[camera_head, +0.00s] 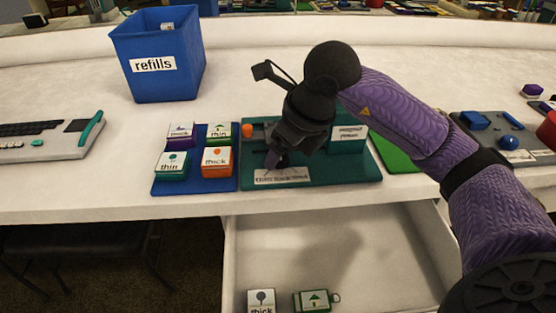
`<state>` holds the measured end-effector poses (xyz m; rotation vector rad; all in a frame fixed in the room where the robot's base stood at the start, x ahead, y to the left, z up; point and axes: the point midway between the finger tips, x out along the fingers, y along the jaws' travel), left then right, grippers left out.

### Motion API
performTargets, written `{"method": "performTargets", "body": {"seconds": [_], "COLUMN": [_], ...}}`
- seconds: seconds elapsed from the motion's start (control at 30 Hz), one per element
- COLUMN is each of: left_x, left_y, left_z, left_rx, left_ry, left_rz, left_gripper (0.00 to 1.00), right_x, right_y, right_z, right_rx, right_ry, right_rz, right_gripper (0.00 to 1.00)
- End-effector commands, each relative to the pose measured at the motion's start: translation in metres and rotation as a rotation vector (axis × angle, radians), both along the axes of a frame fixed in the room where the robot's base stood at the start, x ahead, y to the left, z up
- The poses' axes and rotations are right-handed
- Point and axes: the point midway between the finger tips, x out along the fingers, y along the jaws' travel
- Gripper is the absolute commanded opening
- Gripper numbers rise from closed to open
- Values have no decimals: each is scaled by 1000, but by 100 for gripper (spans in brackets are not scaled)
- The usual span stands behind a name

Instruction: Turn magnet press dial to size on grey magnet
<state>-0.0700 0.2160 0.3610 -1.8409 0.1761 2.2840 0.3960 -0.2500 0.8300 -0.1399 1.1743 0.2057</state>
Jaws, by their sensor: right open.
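The magnet press (350,168) is a dark teal board on the white counter, with an orange knob (247,131) at its left and white labels that read upside down. My right gripper (277,160) is over the left half of the press, pointing down, with its fingers open. It hides much of this part, and I cannot make out the dial or its setting. A magnet with a grey picture (261,298), labelled "thick", lies in the open drawer, cut by the bottom edge. My left gripper is not in view.
A blue tray (194,186) left of the press holds several labelled blocks. A blue "refills" bin (137,83) stands behind it. The open drawer (290,245) also holds a green magnet (313,301).

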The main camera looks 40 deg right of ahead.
Motion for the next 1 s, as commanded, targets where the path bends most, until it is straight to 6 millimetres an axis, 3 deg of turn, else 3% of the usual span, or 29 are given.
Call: {"method": "performTargets", "body": {"seconds": [0.07, 0.33, 0.7, 1.0], "left_x": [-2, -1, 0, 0], "left_y": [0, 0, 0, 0], "left_z": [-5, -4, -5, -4], "left_rx": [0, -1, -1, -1], "left_ry": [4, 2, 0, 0], "left_rz": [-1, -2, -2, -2], "left_gripper": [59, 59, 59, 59], "right_x": [3, 4, 4, 4], "right_y": [1, 1, 1, 1], "right_z": [-9, -9, -9, -9], "right_rx": [1, 1, 1, 1], "right_ry": [1, -2, -2, -2], "right_rz": [-1, 0, 0, 17], "right_gripper": [78, 78, 2, 0]}}
